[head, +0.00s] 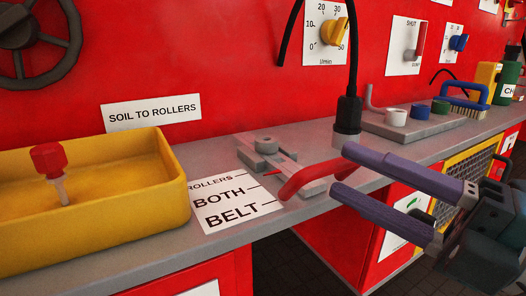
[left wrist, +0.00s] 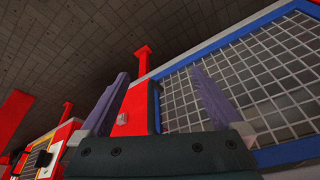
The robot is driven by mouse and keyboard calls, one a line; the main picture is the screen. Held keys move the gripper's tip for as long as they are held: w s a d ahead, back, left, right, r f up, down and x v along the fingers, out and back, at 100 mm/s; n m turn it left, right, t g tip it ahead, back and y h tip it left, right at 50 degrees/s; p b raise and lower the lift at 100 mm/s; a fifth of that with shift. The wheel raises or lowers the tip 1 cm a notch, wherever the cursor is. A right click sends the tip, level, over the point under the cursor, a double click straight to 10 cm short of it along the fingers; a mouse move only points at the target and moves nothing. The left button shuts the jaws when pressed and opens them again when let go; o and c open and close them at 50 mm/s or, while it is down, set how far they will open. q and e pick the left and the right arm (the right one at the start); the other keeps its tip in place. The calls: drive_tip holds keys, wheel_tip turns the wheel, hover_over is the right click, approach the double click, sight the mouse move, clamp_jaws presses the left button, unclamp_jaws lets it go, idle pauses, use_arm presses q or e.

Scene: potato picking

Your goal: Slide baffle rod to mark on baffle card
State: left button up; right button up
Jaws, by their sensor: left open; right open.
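The baffle rod (head: 312,177) has a red bent handle and sits on a grey metal slide block (head: 265,150) on the bench ledge. The white baffle card (head: 215,222) reads ROLLERS, BOTH and BELT, each with a mark line. The pointer is near the upper lines; which one it matches I cannot tell. My left gripper (left wrist: 157,72) is open and empty in the left wrist view.
A yellow tray (head: 160,150) with a red-topped tool (head: 49,165) stands left. A grey holder (head: 415,125) stands behind the right gripper. A blue-framed mesh (left wrist: 240,80) lies close by my left gripper.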

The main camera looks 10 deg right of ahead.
sight(326, 164)
drive_tip(key=x, duration=0.6)
drive_tip(key=shift+w+a, duration=0.15)
drive_tip(key=shift+w, duration=0.05)
clamp_jaws()
idle(1.2)
